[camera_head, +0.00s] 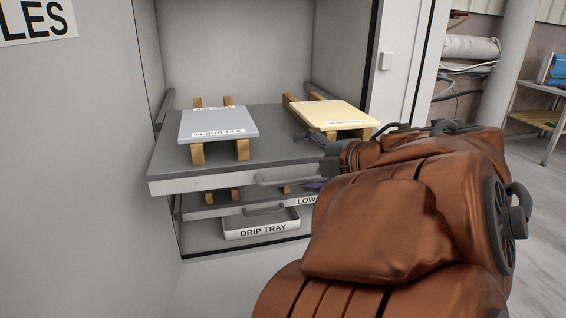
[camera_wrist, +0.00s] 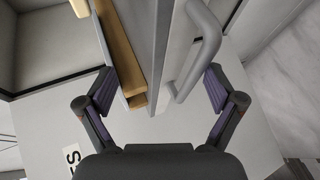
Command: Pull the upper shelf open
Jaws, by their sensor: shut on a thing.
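The upper shelf (camera_head: 165,187) is a dark grey slab with a light front edge, standing out from the cabinet farther than the lower shelf (camera_head: 190,212). Its grey bar handle (camera_head: 275,181) is on the front; the handle also shows in the wrist view (camera_wrist: 208,38). My gripper (camera_head: 312,160) is at the right part of the shelf front. The exact contact is hard to see. My arm hides the shelf's right end.
A grey floor tile (camera_head: 215,124) and a cream tile (camera_head: 330,113) rest on wooden strips on the upper shelf. A white drip tray (camera_head: 261,230) sits below the lower shelf. Cabinet walls (camera_head: 90,130) flank the left. Open floor (camera_head: 535,180) lies right.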

